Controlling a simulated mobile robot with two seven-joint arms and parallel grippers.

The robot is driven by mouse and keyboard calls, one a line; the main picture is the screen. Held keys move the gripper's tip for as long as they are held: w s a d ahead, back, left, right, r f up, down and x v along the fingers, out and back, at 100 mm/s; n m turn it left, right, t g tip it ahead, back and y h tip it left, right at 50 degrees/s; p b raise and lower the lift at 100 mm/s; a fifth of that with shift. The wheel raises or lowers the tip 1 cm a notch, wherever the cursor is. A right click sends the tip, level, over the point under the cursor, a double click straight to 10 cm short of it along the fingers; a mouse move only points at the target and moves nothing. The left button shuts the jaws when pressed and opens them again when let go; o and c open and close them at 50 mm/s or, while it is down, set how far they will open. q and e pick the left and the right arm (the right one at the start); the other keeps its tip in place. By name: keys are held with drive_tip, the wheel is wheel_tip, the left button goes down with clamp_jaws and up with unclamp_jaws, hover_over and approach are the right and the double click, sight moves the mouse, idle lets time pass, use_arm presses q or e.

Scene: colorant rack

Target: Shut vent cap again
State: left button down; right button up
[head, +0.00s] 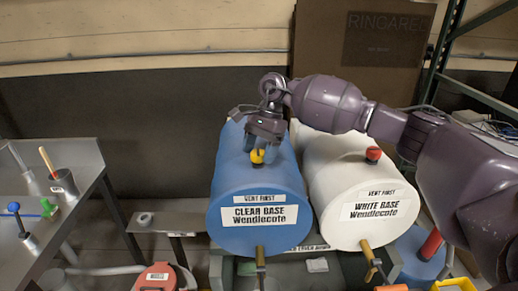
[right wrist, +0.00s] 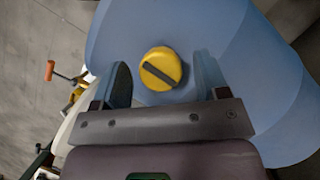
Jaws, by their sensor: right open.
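A yellow vent cap (head: 257,156) with a dark bar across its top sits on the upper side of the blue drum (head: 258,205), labelled "CLEAR BASE". My right gripper (head: 262,143) is just above and behind the cap in the head view. In the right wrist view the cap (right wrist: 160,69) lies between the two spread fingers, with gaps on both sides. The right gripper (right wrist: 163,80) is open and holds nothing. Whether the cap is fully seated cannot be told. My left gripper is not in view.
A white drum (head: 352,200) labelled "WHITE BASE", with a red cap (head: 373,154), lies right of the blue drum. Both have taps at the front. A metal table (head: 75,185) with tools stands at the left. A tall cardboard box (head: 365,55) stands behind.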

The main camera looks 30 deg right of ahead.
drive_tip(key=c, duration=0.9)
